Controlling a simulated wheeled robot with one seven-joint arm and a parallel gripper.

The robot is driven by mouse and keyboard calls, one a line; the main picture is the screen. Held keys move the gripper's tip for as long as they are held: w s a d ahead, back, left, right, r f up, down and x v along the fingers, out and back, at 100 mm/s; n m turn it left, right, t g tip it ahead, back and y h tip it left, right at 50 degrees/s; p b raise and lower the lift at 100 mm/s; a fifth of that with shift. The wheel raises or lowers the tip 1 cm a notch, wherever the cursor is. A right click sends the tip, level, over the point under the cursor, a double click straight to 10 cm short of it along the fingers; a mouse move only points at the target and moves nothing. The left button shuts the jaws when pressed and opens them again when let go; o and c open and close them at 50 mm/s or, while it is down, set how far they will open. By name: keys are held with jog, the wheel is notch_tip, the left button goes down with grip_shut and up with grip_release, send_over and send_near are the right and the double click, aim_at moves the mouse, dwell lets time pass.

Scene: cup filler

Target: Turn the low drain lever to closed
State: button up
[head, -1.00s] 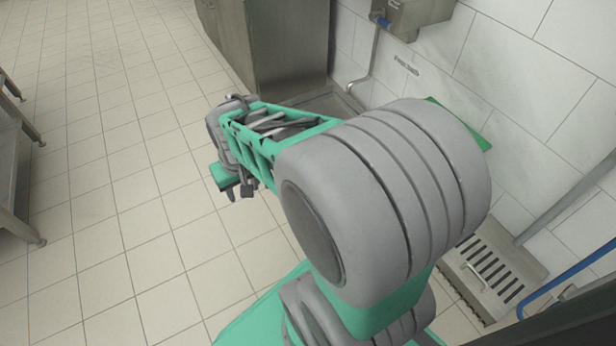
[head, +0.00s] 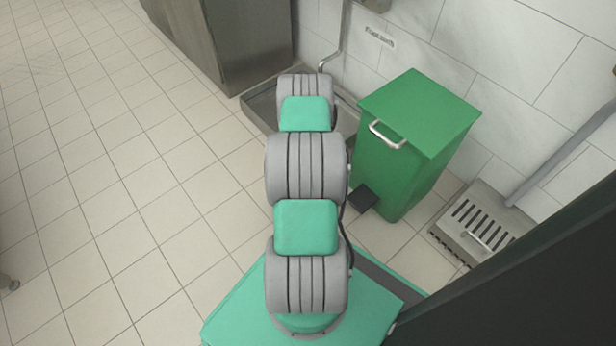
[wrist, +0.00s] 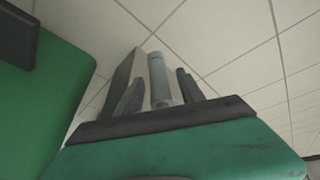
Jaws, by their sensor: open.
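My gripper (wrist: 159,75) shows in the wrist view with its two dark fingers apart. A grey upright cylinder (wrist: 158,80) appears between the fingers, with a pale boxy block (wrist: 125,78) behind it to the left. I cannot tell whether this cylinder is the drain lever, or whether the fingers touch it. In the head view my arm reaches away toward the floor tray and hides my gripper. No drain lever can be made out clearly in the head view.
A green pedal bin (head: 400,165) stands close to the right of my arm. A metal floor tray (head: 262,112) lies beyond, beside a steel cabinet (head: 225,40). A slotted floor drain (head: 470,228) lies at right by the wall.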

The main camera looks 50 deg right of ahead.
jog(key=shift+w+d+f, duration=0.15)
jog(key=shift+d+f, duration=0.05)
jog(key=shift+f, duration=0.4)
jog(key=shift+r, duration=0.1)
jog(key=shift+c, duration=0.6)
grip_shut()
